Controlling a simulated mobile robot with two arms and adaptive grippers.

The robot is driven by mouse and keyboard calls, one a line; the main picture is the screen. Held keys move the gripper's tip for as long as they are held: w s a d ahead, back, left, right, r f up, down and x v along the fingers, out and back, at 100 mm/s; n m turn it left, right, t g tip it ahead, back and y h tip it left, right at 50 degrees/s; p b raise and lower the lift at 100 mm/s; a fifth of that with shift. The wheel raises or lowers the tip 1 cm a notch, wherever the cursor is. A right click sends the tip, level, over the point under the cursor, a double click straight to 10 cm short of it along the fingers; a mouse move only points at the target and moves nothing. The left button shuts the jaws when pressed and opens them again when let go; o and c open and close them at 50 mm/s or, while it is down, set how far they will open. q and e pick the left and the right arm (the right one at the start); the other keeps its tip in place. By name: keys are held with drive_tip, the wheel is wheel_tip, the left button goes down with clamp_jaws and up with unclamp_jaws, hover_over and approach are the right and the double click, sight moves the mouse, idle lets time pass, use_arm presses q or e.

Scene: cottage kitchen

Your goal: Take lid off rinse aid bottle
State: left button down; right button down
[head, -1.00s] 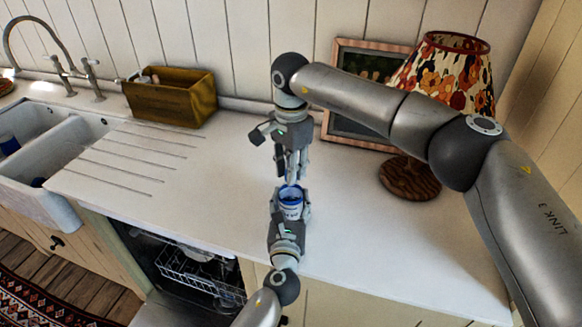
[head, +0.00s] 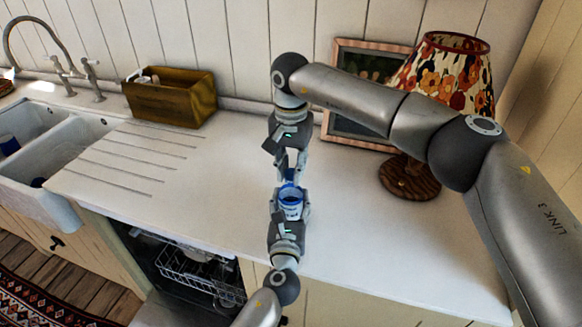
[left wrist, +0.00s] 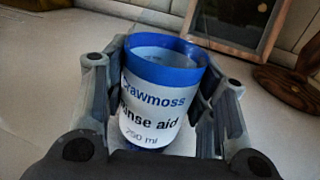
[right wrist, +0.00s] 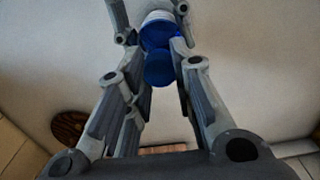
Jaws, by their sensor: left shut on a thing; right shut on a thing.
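The rinse aid bottle (head: 291,211) is white with blue lettering and a blue rim. My left gripper (head: 290,213) is shut around its body and holds it upright; its label shows in the left wrist view (left wrist: 155,105). Its top looks open there, with a pale inside within the blue rim. My right gripper (head: 291,176) is right beside the bottle's top, on the far side. In the right wrist view its fingers are shut on a round blue lid (right wrist: 160,69). The lid overlaps the bottle's blue rim in that view; I cannot tell whether they touch.
The white counter (head: 200,215) is clear around the grippers. A wooden caddy (head: 172,98) stands at the back left, beside the double sink (head: 68,140). A framed picture (head: 340,125) and a floral lamp (head: 445,75) stand at the back right. The dishwasher (head: 195,270) below is open.

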sight(291, 172)
drive_tip(key=shift+r, duration=0.15)
drive_tip(key=shift+r, duration=0.95)
drive_tip(key=shift+r, duration=2)
use_arm(q)
drive_tip(key=c, duration=0.5)
unclamp_jaws()
